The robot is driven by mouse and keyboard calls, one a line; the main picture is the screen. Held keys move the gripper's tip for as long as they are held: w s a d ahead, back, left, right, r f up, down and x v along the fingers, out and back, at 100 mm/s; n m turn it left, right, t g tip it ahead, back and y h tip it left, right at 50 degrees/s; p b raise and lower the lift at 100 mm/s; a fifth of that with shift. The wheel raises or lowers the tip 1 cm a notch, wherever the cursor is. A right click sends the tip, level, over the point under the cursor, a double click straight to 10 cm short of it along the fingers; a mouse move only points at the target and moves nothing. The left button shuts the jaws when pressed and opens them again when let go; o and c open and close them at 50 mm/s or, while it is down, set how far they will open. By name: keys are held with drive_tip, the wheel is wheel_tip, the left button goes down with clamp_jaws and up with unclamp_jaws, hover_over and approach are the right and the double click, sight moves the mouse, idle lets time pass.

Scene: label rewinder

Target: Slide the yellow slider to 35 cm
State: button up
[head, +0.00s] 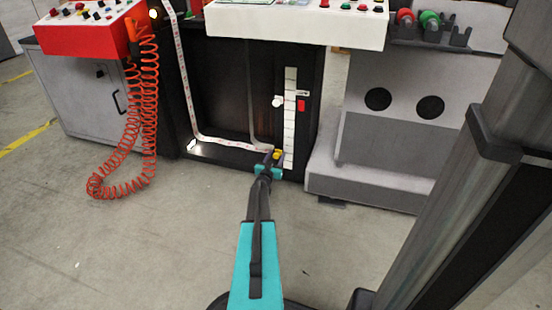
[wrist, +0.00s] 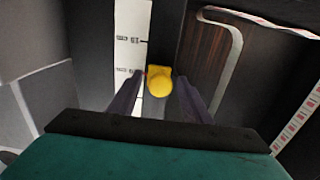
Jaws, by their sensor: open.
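The yellow slider (head: 277,154) sits low beside the white vertical scale (head: 290,120) on the dark machine panel. The slider also shows in the wrist view (wrist: 159,81), next to the scale strip (wrist: 131,45). The scale's printed numbers are too small to read surely. My gripper (head: 271,158) is at the slider, at the lower end of the scale. In the wrist view its two dark fingers (wrist: 160,76) are apart, one on each side of the slider. I cannot tell whether either finger touches it.
A red piece (head: 303,93) and a white knob (head: 278,101) are higher on the panel beside the scale. A label web (head: 188,80) runs down and along the machine at left. A coiled red hose (head: 130,140) hangs further left. The floor in front is clear.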

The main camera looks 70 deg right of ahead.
sight(278, 125)
drive_tip(key=shift+d, duration=0.1)
clamp_jaws()
drive_tip(key=shift+w, duration=0.1)
drive_tip(key=shift+r, duration=0.1)
drive_tip(key=shift+r+p, duration=0.65)
drive_tip(key=shift+r, duration=0.05)
drive_tip(key=r+p, duration=0.3)
drive_tip(key=r, duration=0.1)
drive_tip(key=r+p, duration=0.4)
drive_tip(key=r, duration=0.1)
drive_tip(key=r+p, duration=0.3)
drive_tip(key=r, duration=0.2)
drive_tip(key=shift+w, duration=0.3)
unclamp_jaws()
drive_tip(key=shift+r, duration=0.1)
drive_tip(key=shift+s, duration=0.2)
